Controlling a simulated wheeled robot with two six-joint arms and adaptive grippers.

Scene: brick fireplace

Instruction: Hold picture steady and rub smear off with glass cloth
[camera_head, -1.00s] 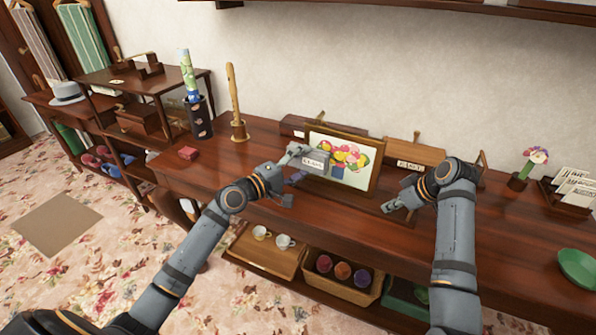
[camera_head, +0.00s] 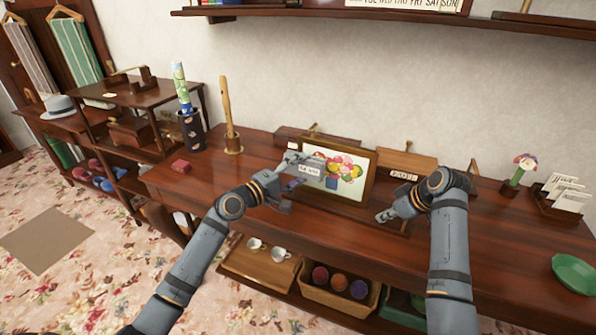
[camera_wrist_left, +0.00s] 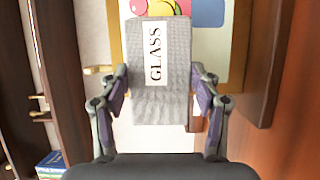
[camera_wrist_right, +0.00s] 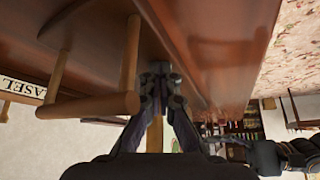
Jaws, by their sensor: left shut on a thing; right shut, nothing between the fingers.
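The framed flower picture (camera_head: 351,190) stands upright on the wooden sideboard, tilted back. My left gripper (camera_head: 292,181) is shut on the grey glass cloth (camera_head: 310,169), labelled GLASS, in front of the picture's left part. In the left wrist view the cloth (camera_wrist_left: 145,103) lies between the fingers and overlaps the picture (camera_wrist_left: 208,14). I cannot tell whether the cloth touches the glass. No smear can be made out. My right gripper (camera_head: 383,215) is shut and empty, low beside the picture's right edge; its closed fingertips also show in the right wrist view (camera_wrist_right: 160,76).
A wooden holder with a name label (camera_head: 404,175) stands behind, right of the picture. A dark cylinder (camera_head: 193,133) and wooden flute (camera_head: 227,105) stand left. A wall shelf hangs above.

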